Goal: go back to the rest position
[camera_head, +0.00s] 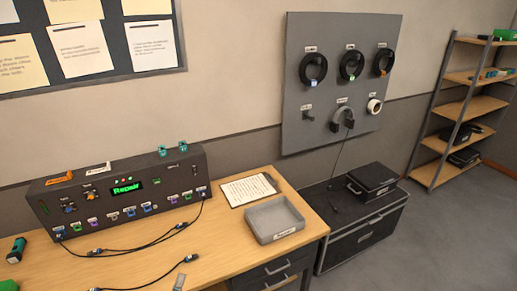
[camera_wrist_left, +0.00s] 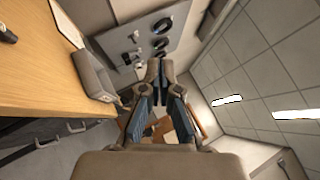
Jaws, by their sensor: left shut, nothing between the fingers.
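My left gripper (camera_wrist_left: 161,66) shows in the left wrist view, with its fingertips close together and nothing between them. It is shut and empty. It hangs in free air, apart from the wooden table (camera_wrist_left: 50,78) at the left of that view. I cannot make out either gripper in the head view. My right gripper is in neither view.
The table (camera_head: 225,249) holds a black control box (camera_head: 120,200), a grey tray (camera_head: 272,219), a clipboard (camera_head: 248,189) and loose cables. A pegboard (camera_head: 300,135) hangs behind. A black case (camera_head: 360,232) and shelves (camera_head: 460,115) stand right. The floor at right is clear.

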